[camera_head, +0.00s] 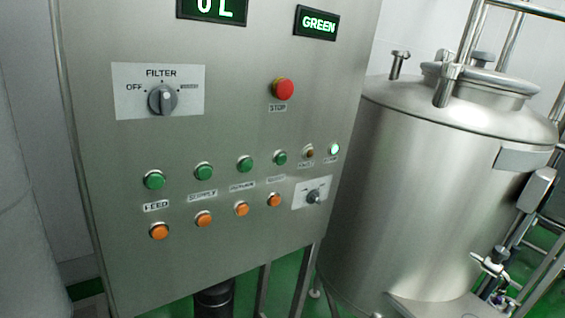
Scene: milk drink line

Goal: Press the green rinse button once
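A steel control panel (235,110) fills the left half of the view, tilted in the picture. A row of green buttons crosses its lower part: the leftmost green button (153,180) above the FEED label, then a second green button (203,171), a third green button (245,163) and a smaller-looking fourth green button (280,157). Orange buttons sit below, the leftmost orange button (159,231) under FEED. My gripper is not in view.
A red STOP button (283,89) and a FILTER knob (162,99) sit above the green row. A small knob (314,197) and a lit lamp (334,149) sit at right. A GREEN display (317,23) is on top. A steel tank (420,190) stands right of the panel.

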